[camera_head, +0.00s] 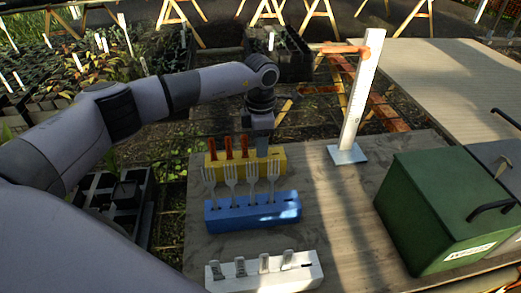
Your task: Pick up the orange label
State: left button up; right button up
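Several upright orange-red pieces (228,149) stand in a row in the yellow block (277,165). They are small, and I cannot tell whether one of them is the orange label. My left gripper (262,147) points down at the right end of this row, close above or behind the block. Its fingertips are partly hidden behind the forks, so I cannot tell whether it is open or holds anything. My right gripper is not in view.
A blue block (250,213) with upright forks stands in front, then a white block (262,281) with grey-white pieces. A green box (440,215) stands right. The tabletop (340,215) between is clear.

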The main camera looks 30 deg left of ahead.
pick_arm(q)
jog(key=shift+f, duration=0.2)
grip_shut()
jog(key=shift+r, duration=0.1)
